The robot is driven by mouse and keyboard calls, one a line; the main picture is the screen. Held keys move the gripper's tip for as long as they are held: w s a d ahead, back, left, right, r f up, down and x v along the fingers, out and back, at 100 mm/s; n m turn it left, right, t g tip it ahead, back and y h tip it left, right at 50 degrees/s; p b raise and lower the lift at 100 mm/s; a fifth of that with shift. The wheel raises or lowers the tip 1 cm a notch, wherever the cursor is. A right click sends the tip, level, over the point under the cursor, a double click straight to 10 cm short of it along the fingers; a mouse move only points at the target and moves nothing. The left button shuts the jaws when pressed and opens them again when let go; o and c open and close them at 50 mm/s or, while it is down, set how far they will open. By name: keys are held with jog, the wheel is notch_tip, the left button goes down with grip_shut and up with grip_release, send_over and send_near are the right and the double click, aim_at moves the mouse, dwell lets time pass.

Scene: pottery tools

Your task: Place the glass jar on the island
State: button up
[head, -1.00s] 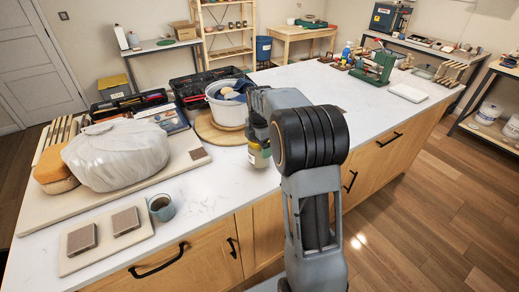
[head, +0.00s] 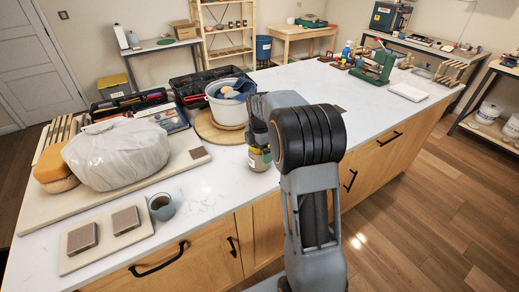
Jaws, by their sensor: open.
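The glass jar (head: 259,158), with a pale label and greenish-yellow contents, is upright at the near side of the white island top (head: 215,181). It appears to stand on the top, but its base contact is hard to make out. My gripper (head: 258,133) is at the jar's upper part, a dark shape mostly hidden by my forearm and wrist. It is open; whether its fingers touch the jar cannot be seen.
A white bucket (head: 228,110) on a round wooden board (head: 208,130) stands just behind the jar. A teal cup (head: 161,207), wrapped clay (head: 117,155) and a board with two dark tiles (head: 84,262) lie left. Bare countertop lies between cup and jar.

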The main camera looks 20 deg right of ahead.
notch_tip(320, 180, up, 11)
jog(key=shift+f, duration=0.15)
jog(key=shift+r, duration=0.4)
jog(key=shift+s+a+r, duration=0.15)
jog(key=shift+r, duration=0.1)
jog(key=s+a+f+m+t, duration=0.2)
jog(key=s+a+m, duration=0.3)
jog(key=s+m, duration=0.4)
jog(key=s+a+f+m+t, duration=0.2)
jog(key=s+a+m, duration=0.3)
jog(key=s+m, duration=0.5)
jog(key=s+f, duration=0.1)
jog(key=s, duration=0.1)
jog(key=shift+s+a+f, duration=0.2)
jog(key=shift+s+f, duration=0.05)
jog(key=shift+s, duration=0.1)
jog(key=shift+c, duration=0.5)
